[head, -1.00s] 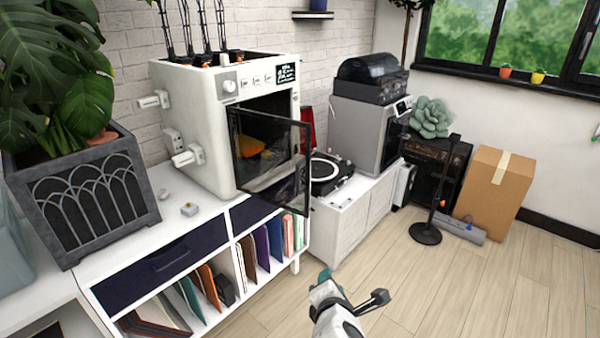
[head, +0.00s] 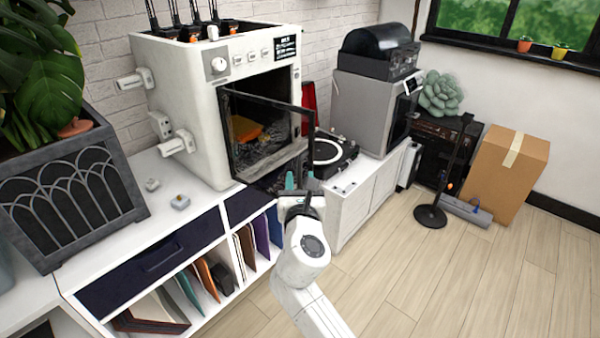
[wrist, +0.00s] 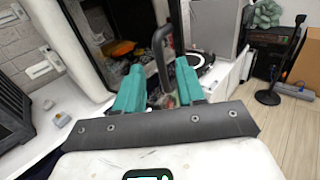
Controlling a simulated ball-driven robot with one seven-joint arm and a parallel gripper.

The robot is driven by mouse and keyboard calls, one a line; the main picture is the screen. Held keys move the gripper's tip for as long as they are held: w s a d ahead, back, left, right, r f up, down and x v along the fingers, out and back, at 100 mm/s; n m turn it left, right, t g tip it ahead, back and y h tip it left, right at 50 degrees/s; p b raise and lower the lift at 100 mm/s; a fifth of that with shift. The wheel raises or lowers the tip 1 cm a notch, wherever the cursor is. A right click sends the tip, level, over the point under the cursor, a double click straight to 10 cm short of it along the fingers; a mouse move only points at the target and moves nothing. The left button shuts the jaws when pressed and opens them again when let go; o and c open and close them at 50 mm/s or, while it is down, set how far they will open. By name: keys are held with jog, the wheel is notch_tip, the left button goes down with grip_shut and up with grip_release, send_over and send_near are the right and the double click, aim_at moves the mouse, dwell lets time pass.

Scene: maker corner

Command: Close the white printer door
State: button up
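The white printer (head: 180,95) stands on the white cabinet. Its dark-framed, see-through door (head: 268,99) hangs open, swung out from the left side of the opening. An orange object (head: 246,129) shows inside through it. My gripper (head: 300,182) is at the door's lower free corner, in front of the cabinet. In the wrist view my gripper's teal fingertips (wrist: 160,75) are spread apart. A dark curved bar (wrist: 161,42), apparently the door handle, stands upright between or just beyond them. I cannot tell if they touch it.
A potted plant in a grey planter (head: 70,195) stands left of the printer. A turntable (head: 331,152) sits on a lower white cabinet (head: 368,188) to the right. A black stand (head: 431,215) and a cardboard box (head: 505,175) are farther right. The floor in front is clear.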

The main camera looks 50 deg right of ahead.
aim_at(300, 169)
jog(key=shift+x, duration=1.6)
jog(key=shift+s, duration=0.1)
grip_shut()
